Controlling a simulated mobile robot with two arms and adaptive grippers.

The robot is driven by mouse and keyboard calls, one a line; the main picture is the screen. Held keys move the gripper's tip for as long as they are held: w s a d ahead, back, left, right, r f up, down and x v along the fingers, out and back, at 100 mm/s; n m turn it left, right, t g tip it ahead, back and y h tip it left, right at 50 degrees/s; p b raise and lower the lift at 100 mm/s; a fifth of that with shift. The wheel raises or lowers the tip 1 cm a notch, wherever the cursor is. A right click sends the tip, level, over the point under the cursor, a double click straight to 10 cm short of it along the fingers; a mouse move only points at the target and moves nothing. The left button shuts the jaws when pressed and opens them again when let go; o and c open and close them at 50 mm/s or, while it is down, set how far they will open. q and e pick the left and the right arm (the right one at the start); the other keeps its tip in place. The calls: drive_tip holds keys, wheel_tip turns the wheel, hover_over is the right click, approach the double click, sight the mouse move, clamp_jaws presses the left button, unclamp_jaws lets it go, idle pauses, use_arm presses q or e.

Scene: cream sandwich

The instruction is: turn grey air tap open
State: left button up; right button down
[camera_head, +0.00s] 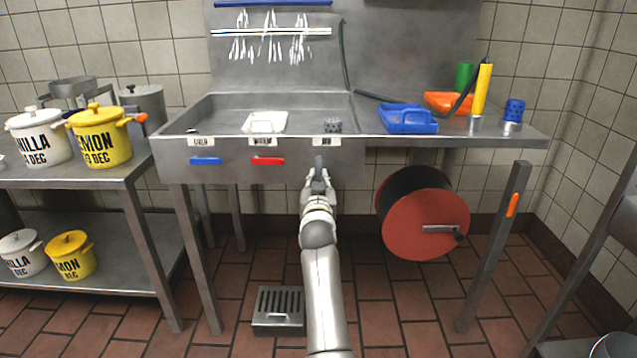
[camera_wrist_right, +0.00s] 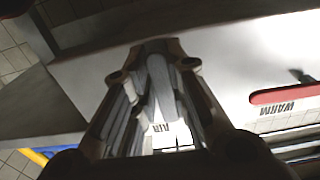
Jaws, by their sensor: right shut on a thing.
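The grey air tap (camera_head: 319,163) is on the front of the steel sink, below the rightmost label. Its visible part looks upright, unlike the level blue and red taps. My right gripper (camera_head: 318,178) is at this tap, shut on it, and hides much of it. In the right wrist view the gripper (camera_wrist_right: 162,85) has its fingers on both sides of the grey handle (camera_wrist_right: 160,72). The label AIR (camera_wrist_right: 160,129) shows upside down beside it. My left gripper is not in view.
The blue tap (camera_head: 206,161) and red tap (camera_head: 268,161) sit left of the grey one. A red hose reel (camera_head: 425,225) hangs under the sink at right. A grated floor box (camera_head: 279,310) is below. A shelf (camera_head: 90,175) with labelled pots stands left.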

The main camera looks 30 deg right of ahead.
sight(318, 141)
drive_tip(key=c, duration=1.4)
unclamp_jaws()
drive_tip(key=shift+r, duration=0.1)
wheel_tip(318, 141, up, 10)
drive_tip(key=shift+f, duration=0.1)
